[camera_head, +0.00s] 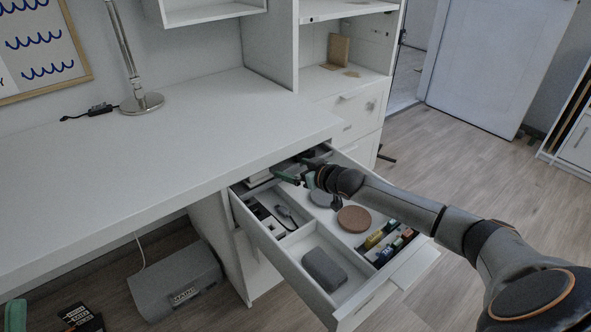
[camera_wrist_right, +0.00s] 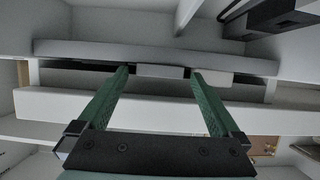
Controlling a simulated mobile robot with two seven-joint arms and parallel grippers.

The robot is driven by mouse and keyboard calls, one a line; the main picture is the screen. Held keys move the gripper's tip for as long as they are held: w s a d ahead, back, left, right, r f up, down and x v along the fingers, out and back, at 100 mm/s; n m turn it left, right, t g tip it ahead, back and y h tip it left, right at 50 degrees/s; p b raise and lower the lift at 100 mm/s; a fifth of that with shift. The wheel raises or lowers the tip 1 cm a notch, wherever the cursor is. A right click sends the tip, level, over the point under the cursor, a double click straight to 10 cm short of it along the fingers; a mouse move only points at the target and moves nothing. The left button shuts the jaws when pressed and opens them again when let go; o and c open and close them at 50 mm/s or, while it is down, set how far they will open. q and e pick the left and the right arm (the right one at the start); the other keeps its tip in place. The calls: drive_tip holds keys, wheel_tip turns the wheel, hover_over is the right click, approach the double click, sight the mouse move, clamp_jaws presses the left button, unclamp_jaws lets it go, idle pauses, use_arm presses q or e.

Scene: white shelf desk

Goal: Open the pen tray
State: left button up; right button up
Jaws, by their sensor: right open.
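A white drawer (camera_head: 356,318) stands pulled out from under the desk. My right gripper (camera_head: 288,178) reaches over its back part, close to the desk's front edge. In the right wrist view my right gripper (camera_wrist_right: 160,85) has its green fingers apart. A long grey bar (camera_wrist_right: 90,50) lies ahead of them, with a pale block (camera_wrist_right: 160,72) between the tips; I cannot tell whether they touch. I cannot tell for certain which part is the pen tray. A green piece, seemingly a finger of my left gripper (camera_head: 15,315), shows at the lower left corner; its jaw state is unclear.
The drawer holds a brown disc (camera_head: 354,219), a grey block (camera_head: 324,269) and several small coloured items (camera_head: 374,240). The white desk (camera_head: 180,135) bears a lamp base (camera_head: 142,103). A grey box (camera_head: 176,283) stands on the floor below. The desktop's middle is clear.

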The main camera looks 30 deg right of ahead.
clamp_jaws()
idle(0.8)
